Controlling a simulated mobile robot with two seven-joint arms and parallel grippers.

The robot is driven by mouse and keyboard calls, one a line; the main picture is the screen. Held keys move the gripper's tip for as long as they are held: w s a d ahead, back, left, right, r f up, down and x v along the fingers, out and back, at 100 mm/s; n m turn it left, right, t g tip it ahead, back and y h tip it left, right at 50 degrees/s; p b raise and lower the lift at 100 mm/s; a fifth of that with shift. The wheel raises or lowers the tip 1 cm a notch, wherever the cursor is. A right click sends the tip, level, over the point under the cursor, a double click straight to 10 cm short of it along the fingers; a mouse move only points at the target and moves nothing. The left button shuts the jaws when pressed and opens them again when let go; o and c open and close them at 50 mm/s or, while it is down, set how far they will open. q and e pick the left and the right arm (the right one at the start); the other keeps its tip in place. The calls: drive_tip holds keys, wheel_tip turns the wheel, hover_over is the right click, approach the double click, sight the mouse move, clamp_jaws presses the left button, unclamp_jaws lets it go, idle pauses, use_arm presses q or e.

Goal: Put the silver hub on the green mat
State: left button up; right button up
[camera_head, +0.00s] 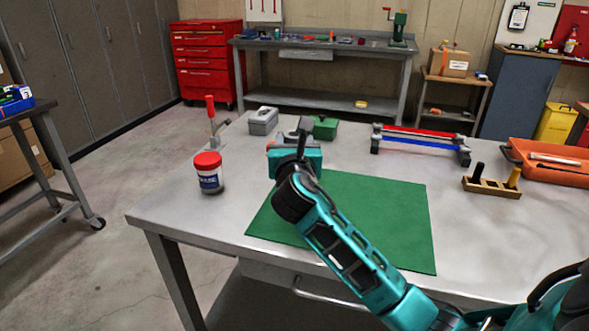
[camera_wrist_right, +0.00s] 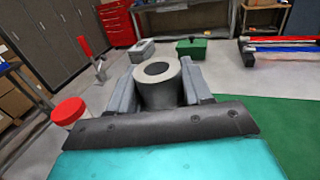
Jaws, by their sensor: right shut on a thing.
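The silver hub (camera_wrist_right: 143,90), a grey ring-shaped piece with a round hole in its top, stands upright between the fingers of my right gripper in the right wrist view. My right gripper (camera_wrist_right: 160,88) is shut on it. In the head view the right gripper (camera_head: 283,146) is near the far left corner of the green mat (camera_head: 395,215), and my wrist hides the hub there. The mat lies flat on the grey table, partly covered by my right arm. I cannot tell the height of the hub above the table. My left gripper is out of view.
A red-lidded jar (camera_head: 209,175) and a red-handled clamp (camera_head: 212,122) stand left. A grey box (camera_head: 263,121) and a green box (camera_head: 326,129) sit behind. A rack with red and blue bars (camera_head: 420,143), a wooden holder (camera_head: 491,187) and an orange tray (camera_head: 550,165) are right.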

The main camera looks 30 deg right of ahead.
wheel_tip(320, 180, down, 5)
drive_tip(key=shift+f+b, duration=0.1)
drive_tip(key=shift+b, duration=0.9)
drive_tip(key=shift+f, duration=0.15)
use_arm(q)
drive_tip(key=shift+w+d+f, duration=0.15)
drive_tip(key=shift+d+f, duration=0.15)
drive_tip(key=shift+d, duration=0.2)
use_arm(e)
drive_tip(key=shift+f, duration=0.1)
drive_tip(key=o, duration=1.3)
use_arm(q)
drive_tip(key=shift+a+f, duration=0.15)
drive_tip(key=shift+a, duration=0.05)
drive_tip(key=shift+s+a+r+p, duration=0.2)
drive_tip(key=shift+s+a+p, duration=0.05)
drive_tip(key=shift+p, duration=0.45)
use_arm(e)
drive_tip(key=v, duration=1.2)
